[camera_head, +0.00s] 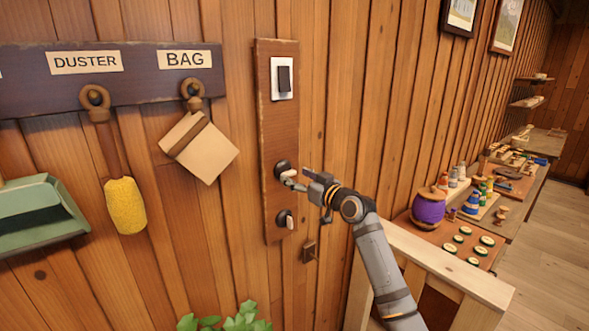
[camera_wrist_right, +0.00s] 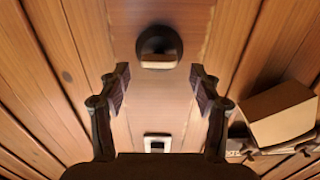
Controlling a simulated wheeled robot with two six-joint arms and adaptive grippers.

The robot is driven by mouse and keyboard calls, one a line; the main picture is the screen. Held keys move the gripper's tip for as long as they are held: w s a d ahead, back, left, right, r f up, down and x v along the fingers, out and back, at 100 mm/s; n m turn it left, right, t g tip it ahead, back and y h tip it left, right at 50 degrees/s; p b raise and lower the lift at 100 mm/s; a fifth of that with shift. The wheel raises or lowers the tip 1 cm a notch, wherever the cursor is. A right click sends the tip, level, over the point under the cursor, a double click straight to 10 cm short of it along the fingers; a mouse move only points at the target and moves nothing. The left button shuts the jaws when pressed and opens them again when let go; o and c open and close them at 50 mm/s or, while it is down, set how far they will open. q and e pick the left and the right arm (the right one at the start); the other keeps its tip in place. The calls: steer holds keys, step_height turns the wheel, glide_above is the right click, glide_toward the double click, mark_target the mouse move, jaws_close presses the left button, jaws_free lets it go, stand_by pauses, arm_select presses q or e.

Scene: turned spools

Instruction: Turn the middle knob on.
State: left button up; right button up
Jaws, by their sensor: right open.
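A tall dark wooden panel (camera_head: 264,110) is fixed to the plank wall. The middle knob (camera_head: 282,168) is a round black base with a pale grip bar; it also shows in the right wrist view (camera_wrist_right: 157,47), its bar lying across that picture. Above it is a white plate with a dark rocker switch (camera_head: 284,79), and below it is a similar knob (camera_head: 286,219). My right gripper (camera_head: 303,180) is open in front of the middle knob. In the wrist view its fingers (camera_wrist_right: 159,80) are spread on either side, with nothing between them. Contact cannot be told. My left gripper is out of view.
A bag (camera_head: 199,147) and a yellow duster (camera_head: 125,205) hang from a labelled rail left of the panel. A green dustpan (camera_head: 40,215) is at far left. A plant (camera_head: 230,320) is below. A workbench with a purple spool (camera_head: 428,207) stands at right.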

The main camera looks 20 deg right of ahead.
steer(key=shift+x, duration=0.8)
steer(key=c, duration=1.1)
steer(key=shift+c, duration=0.2)
